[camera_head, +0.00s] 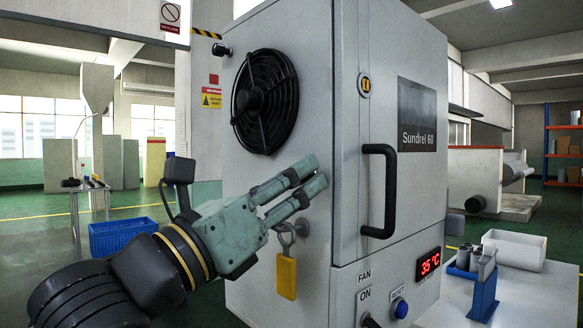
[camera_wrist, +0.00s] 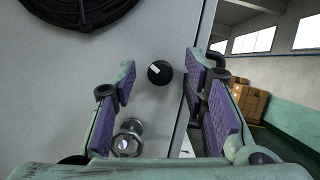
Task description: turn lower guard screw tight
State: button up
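The lower guard screw (camera_wrist: 160,72) is a round black knob with a white mark, on the grey cabinet face below and right of the fan guard (camera_wrist: 85,12). In the wrist view it sits between my two fingers, with a gap to each purple pad. Whether it is level with the fingertips or slightly beyond them I cannot tell. My gripper (camera_head: 314,174) is open and empty, pointing at the cabinet (camera_head: 303,60). Another black knob (camera_head: 221,50) is at the fan guard's (camera_head: 265,102) upper left.
A silver metal fitting (camera_wrist: 128,138) lies close to my left finger in the wrist view. A yellow tag (camera_head: 286,277) hangs below my gripper. A black door handle (camera_head: 388,190) stands out to the right.

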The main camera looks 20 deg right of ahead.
jog(key=shift+w+d+r, duration=0.1)
jog(key=shift+d+r, duration=0.05)
jog(key=shift+d, duration=0.15)
jog(key=shift+c, duration=0.4)
grip_shut()
